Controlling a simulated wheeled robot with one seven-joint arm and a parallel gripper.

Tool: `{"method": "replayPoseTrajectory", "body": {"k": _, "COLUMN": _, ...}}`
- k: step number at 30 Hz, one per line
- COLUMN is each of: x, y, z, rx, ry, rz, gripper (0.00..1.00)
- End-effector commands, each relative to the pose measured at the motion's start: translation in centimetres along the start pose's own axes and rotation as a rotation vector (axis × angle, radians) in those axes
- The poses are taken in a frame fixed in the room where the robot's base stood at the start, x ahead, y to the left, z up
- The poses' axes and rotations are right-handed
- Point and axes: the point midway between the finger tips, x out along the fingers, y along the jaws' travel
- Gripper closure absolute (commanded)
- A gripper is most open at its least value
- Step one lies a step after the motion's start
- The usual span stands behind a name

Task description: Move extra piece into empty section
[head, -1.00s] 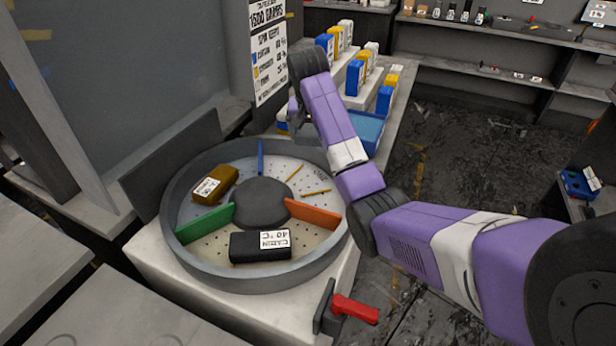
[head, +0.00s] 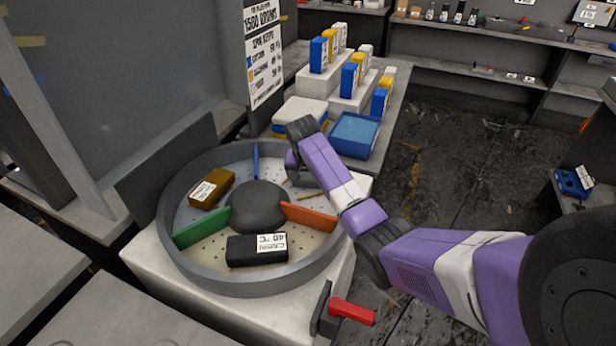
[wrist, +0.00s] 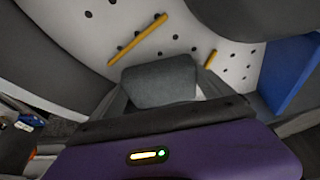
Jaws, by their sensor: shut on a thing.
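My gripper (head: 294,168) hangs over the back right section of the round grey drum (head: 180,262), between the blue divider (head: 256,160) and the orange divider (head: 308,216). In the wrist view it is shut on a dark grey block (wrist: 160,82), above the white perforated floor (wrist: 188,38). I cannot tell whether the block touches the floor; my arm hides it in the head view. That section shows no other block, only thin yellow strips (wrist: 137,40). A brown block (head: 211,188) lies in the left section. A black block labelled CABIN 40 °C (head: 257,250) lies in the front section.
A dark domed hub (head: 258,207) stands in the drum's middle. A green divider (head: 202,226) is at left. Behind the drum are a blue tray (head: 355,134), a white-topped box (head: 300,112) and stepped stands with coloured boxes. A red-handled lever (head: 350,312) is at front.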

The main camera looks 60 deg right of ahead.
Motion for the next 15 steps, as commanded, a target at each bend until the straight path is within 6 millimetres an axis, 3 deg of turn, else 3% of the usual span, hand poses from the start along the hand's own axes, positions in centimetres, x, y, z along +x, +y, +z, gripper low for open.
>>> {"method": "replayPoseTrajectory", "body": {"k": 9, "x": 0.16, "y": -0.06, "z": 0.06, "rx": 0.0, "ry": 0.001, "rz": -0.001, "gripper": 0.61}}
{"method": "replayPoseTrajectory", "body": {"k": 10, "x": 0.2, "y": -0.05, "z": 0.09, "rx": -0.001, "ry": 0.0, "rz": -0.001, "gripper": 0.08}}
{"method": "replayPoseTrajectory", "body": {"k": 12, "x": 0.15, "y": -0.05, "z": 0.06, "rx": -0.001, "ry": 0.001, "rz": -0.001, "gripper": 0.0}}
{"method": "replayPoseTrajectory", "body": {"k": 15, "x": 0.14, "y": -0.05, "z": 0.05, "rx": -0.001, "ry": 0.001, "rz": -0.001, "gripper": 0.0}}
